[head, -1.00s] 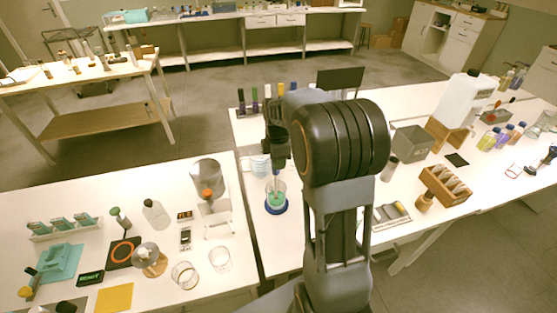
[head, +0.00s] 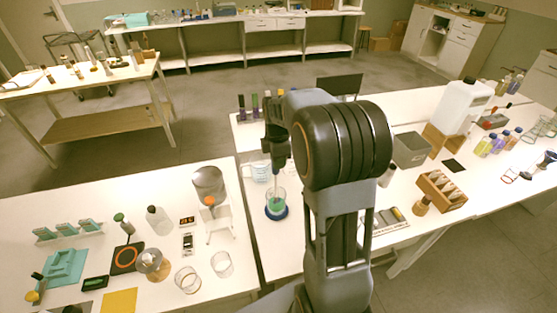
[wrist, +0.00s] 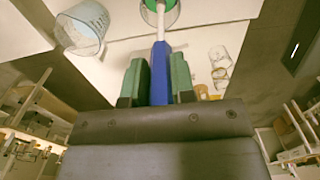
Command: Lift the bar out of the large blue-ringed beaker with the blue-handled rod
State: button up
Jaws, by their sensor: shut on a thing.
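My gripper (head: 276,165) points down above the large blue-ringed beaker. It is shut on the blue handle of the rod, which shows between the green finger pads in the wrist view (wrist: 160,75). The rod's pale shaft (wrist: 160,25) runs from the handle toward the beaker, which is cut off by the top edge of the wrist view. The beaker (head: 276,203) stands on the table with a blue ring (head: 276,214) at its base and green liquid inside. I cannot make out the bar or whether it touches the rod's tip.
A beaker with blue markings (head: 256,171) stands close behind the blue-ringed one and shows at upper left in the wrist view (wrist: 82,27). Several dark-capped vials stand in a row at the back. A stand (head: 212,200) is left, across the gap between tables.

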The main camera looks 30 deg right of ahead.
jog(key=shift+r+p, duration=3.65)
jog(key=shift+r, duration=1.3)
